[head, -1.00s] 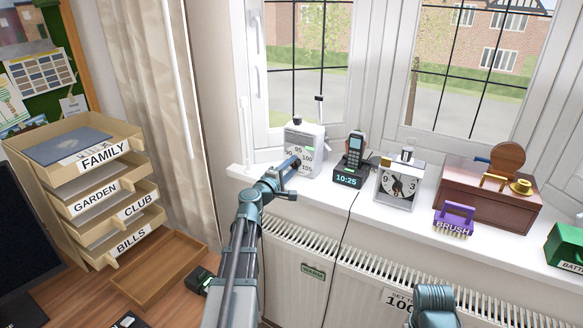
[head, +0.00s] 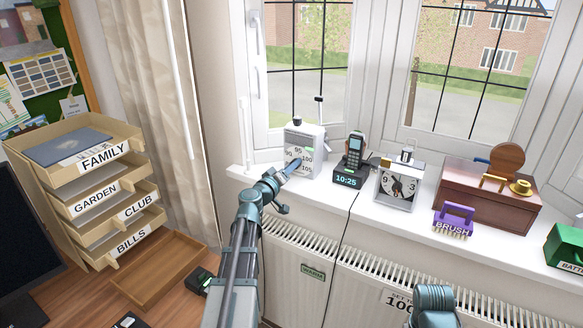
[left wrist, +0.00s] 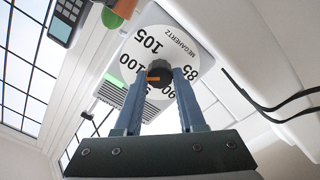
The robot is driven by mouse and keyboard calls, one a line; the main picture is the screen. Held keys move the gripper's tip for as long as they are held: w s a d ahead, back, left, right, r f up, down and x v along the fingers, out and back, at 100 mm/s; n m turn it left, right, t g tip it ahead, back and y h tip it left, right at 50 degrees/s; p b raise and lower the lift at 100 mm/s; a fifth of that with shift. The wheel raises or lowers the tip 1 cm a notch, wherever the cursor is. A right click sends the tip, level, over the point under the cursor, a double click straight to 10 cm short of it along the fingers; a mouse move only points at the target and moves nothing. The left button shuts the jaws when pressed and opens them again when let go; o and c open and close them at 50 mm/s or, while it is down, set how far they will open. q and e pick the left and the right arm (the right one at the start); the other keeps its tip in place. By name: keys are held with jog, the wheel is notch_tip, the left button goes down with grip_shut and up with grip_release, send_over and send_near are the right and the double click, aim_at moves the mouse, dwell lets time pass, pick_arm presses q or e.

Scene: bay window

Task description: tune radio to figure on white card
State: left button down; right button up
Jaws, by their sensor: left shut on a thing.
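The white radio (head: 312,141) stands upright on the windowsill, its round dial facing the room. The left wrist view shows the dial (left wrist: 152,42) with MEGAHERTZ and figures including 85, 100 and 105. My left gripper (head: 290,170) is shut on the dark tuning knob (left wrist: 160,66) at the dial's centre. An orange mark (left wrist: 153,79) shows between the fingers; the figure it points at is unclear, as the fingers hide part of the scale.
Right of the radio are a phone in its dock (head: 350,170), a clock (head: 400,187), a purple brush (head: 454,221), a brown wooden box (head: 489,200) and a green box (head: 567,247). A cable hangs over the radiator. Letter trays (head: 88,190) stand at the left.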

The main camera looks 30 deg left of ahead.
pick_arm(q)
jog(key=shift+s+d+m, duration=0.1)
jog(key=shift+m, duration=0.8)
jog(key=c, duration=0.5)
grip_release()
jog(key=s, duration=1.3)
jog(key=shift+s, duration=0.35)
